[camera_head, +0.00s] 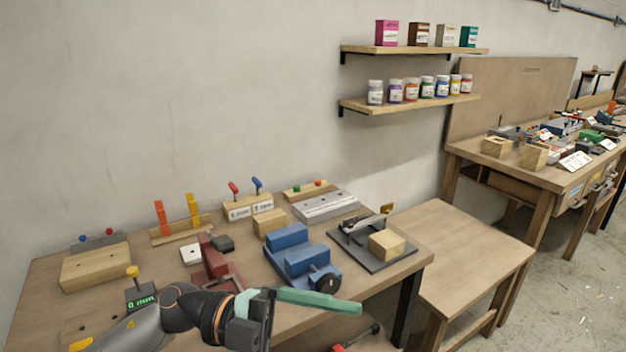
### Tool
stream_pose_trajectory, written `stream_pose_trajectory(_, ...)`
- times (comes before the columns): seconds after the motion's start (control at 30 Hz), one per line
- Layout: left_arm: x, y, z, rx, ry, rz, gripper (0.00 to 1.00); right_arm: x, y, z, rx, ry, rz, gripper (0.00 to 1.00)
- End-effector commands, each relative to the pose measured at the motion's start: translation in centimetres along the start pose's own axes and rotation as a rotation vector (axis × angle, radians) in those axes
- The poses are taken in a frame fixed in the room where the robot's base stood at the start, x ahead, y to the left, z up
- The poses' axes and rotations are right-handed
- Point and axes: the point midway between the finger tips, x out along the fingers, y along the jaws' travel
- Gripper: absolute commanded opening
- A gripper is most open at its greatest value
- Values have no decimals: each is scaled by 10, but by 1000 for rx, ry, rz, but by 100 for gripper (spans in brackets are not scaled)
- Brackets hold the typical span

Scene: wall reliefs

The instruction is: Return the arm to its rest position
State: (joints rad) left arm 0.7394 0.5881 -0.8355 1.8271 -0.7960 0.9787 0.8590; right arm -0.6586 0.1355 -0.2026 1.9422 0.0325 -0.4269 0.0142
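My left arm comes in from the lower left over the workbench's front edge. Its dark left gripper (262,312) is in front of the bench. A long teal-green bar (318,301) extends right from the gripper's upper side. I cannot tell whether this bar is a finger or a held object, nor whether the gripper is open or shut. No second finger shows clearly. My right gripper is not in view.
The workbench (40,290) holds a blue vise (303,262), a red vise (213,262), wooden blocks (95,268) and a dark plate with a clamp (372,244). A lower bare wooden table (465,243) stands to the right. Shelves (410,104) with bottles hang on the wall.

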Motion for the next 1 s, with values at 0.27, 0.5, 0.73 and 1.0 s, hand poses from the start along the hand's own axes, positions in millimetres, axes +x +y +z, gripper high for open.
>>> stream_pose_trajectory(0.27, -26, -30, 41, -212, -148, -647, 100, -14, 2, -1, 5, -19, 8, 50)
stream_pose_trajectory(0.5, -96, 32, 103, -520, -509, -1053, 100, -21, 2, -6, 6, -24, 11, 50)
stream_pose_trajectory(0.73, -156, 182, 122, -928, -959, -1230, 100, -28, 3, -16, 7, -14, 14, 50)
stream_pose_trajectory(1.0, -174, 330, 78, -1311, -1309, -1196, 100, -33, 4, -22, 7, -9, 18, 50)
